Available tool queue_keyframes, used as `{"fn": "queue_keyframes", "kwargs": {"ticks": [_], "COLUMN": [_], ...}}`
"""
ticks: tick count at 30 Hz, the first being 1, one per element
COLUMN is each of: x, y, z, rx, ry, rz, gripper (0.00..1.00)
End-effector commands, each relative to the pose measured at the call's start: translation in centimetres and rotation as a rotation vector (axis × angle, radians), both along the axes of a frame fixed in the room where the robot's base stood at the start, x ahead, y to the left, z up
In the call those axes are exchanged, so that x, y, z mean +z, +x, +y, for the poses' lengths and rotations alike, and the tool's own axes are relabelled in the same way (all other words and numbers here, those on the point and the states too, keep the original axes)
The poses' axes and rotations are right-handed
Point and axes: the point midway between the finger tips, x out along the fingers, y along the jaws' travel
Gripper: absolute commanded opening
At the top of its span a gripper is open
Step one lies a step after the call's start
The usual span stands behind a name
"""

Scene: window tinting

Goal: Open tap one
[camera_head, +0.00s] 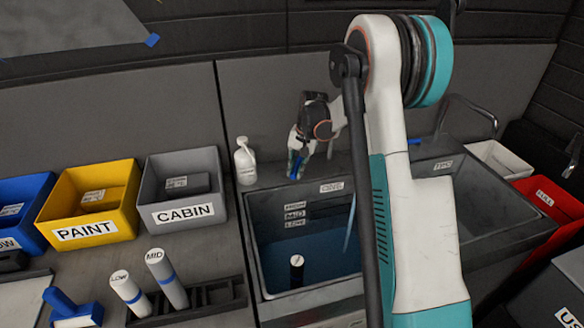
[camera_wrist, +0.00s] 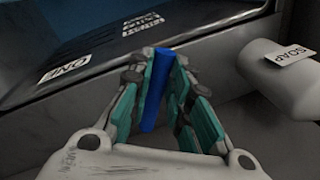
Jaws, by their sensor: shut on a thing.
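The blue tap handle (camera_wrist: 157,90) stands between my gripper's (camera_wrist: 160,85) teal-padded fingers in the wrist view, and they are shut on it. In the head view my gripper (camera_head: 299,150) is at the back edge of the tank labelled ONE (camera_head: 262,240), with a bit of the blue handle (camera_head: 294,170) showing below the fingers. The tank's ONE label (camera_wrist: 63,70) also shows in the wrist view. The tap's spout is hidden behind my arm. A thin pale blue streak (camera_head: 350,225) shows above the tank beside my arm; I cannot tell if it is water.
A white soap bottle (camera_head: 245,160) stands just left of my gripper. A second tank (camera_head: 480,185) with a curved tap (camera_head: 470,105) lies to the right. A red bin (camera_head: 550,200) is far right.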

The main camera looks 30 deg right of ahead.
Motion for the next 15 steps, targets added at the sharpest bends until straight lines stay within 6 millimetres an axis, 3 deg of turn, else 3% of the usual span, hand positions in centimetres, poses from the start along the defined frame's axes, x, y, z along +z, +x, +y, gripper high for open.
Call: {"fn": "queue_keyframes", "kwargs": {"ticks": [15], "x": [0.03], "y": [-0.37], "z": [-0.62], "rx": [0.099], "ry": [-0.001], "rz": [-0.001], "gripper": [0.0]}}
